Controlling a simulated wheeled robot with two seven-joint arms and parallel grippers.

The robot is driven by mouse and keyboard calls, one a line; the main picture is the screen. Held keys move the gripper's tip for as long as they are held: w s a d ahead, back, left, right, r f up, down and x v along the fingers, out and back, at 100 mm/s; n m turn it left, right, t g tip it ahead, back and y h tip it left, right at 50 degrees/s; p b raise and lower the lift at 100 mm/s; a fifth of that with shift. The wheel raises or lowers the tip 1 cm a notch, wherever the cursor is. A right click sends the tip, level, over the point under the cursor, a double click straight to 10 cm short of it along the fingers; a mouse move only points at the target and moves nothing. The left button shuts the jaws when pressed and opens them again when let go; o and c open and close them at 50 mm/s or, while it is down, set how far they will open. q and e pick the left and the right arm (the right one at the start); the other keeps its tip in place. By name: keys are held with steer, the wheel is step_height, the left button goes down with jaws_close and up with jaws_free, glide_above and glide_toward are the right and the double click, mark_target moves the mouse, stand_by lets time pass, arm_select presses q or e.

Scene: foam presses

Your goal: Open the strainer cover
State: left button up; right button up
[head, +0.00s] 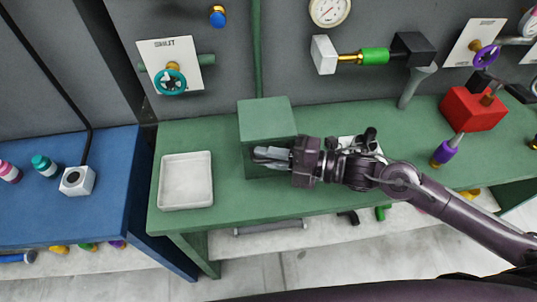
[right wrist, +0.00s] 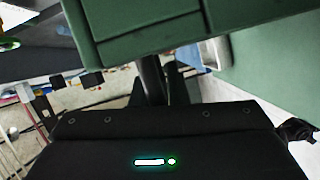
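A green box (head: 258,171) stands on the green bench, and I take it for the strainer. Its lighter flat cover (head: 266,118) lies on top and looks closed. My right gripper (head: 259,156) reaches in from the right, with its grey fingers in front of the box's front face, below the cover's front edge. I cannot tell whether the fingers touch the box or how far apart they are. My left gripper is in neither view.
A white square tray (head: 186,180) sits left of the box on the green bench (head: 225,203). A red block (head: 472,110) and a purple-handled part (head: 445,152) stand at the right. A blue bench (head: 110,205) is at the left. A teal valve wheel (head: 169,81) is on the wall.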

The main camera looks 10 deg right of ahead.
mark_target(266, 133)
steer(key=shift+f, duration=0.1)
jaws_close()
steer(key=w+r+m+p, duration=0.1)
steer(key=r+p, duration=0.1)
steer(key=w+r+m+g+h+p, duration=0.1)
steer(key=r+m+p, duration=0.1)
steer(key=r+p, duration=0.1)
steer(key=w+r+m+g+p, duration=0.1)
steer(key=r+p, duration=0.1)
steer(key=shift+w+r+p, duration=0.1)
steer(key=shift+r+p, duration=0.05)
steer(key=shift+p, duration=0.15)
steer(key=shift+w+r+m, duration=0.3)
steer(key=shift+w+r, duration=0.3)
